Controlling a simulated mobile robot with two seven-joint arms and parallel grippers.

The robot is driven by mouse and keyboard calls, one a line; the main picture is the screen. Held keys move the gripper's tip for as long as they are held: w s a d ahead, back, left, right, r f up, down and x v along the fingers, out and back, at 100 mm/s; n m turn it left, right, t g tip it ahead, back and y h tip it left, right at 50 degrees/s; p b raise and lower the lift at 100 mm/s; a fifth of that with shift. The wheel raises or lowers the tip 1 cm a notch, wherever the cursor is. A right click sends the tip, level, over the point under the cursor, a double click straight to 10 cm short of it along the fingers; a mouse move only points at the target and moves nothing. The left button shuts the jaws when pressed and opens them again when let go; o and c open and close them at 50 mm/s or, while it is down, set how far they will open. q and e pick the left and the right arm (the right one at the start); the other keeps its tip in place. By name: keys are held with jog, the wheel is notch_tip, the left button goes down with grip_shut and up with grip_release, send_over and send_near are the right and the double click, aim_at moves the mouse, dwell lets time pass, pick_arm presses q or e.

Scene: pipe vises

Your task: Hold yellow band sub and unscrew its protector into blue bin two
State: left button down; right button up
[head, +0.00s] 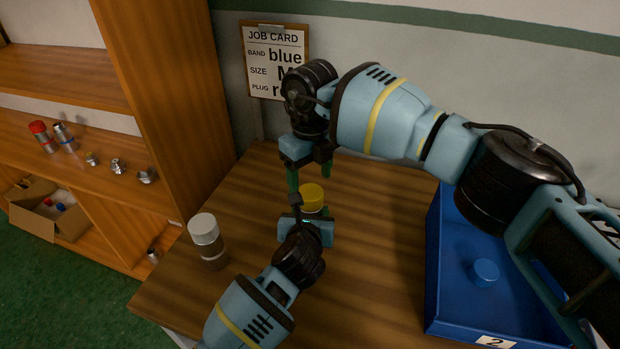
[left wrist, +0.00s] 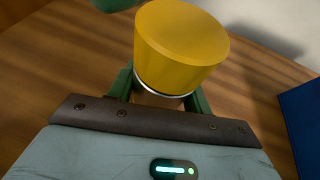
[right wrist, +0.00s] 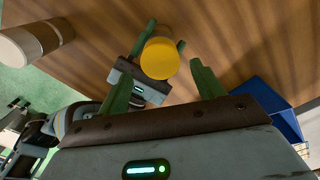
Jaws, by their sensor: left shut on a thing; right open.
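The sub with its yellow protector (head: 312,194) stands upright over the wooden bench. My left gripper (head: 311,217) is shut around its body, just below the protector. The left wrist view shows the yellow protector (left wrist: 180,45) on top, with a thin silver edge beneath it; the sub's band is hidden. My right gripper (head: 309,176) is open and empty, pointing down just above the protector. In the right wrist view the protector (right wrist: 160,58) lies beyond and between the open fingers, apart from them. Blue bin two (head: 434,270) stands at the right with a "2" label.
A blue cap (head: 486,272) lies in the bin. A white-capped cylinder (head: 207,240) stands on the bench left of my left gripper. A job card (head: 276,62) hangs on the wall behind. A shelf (head: 75,150) with fittings and a cardboard box (head: 48,212) are at the left.

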aim_at(310, 191)
jog(key=shift+r+m, duration=1.3)
jog(key=shift+r, duration=0.25)
jog(key=shift+f, duration=4.05)
jog(key=c, duration=1)
jog(key=n, duration=0.2)
jog(key=shift+n, duration=0.3)
jog(key=shift+r, duration=0.45)
jog(key=shift+r, duration=0.7)
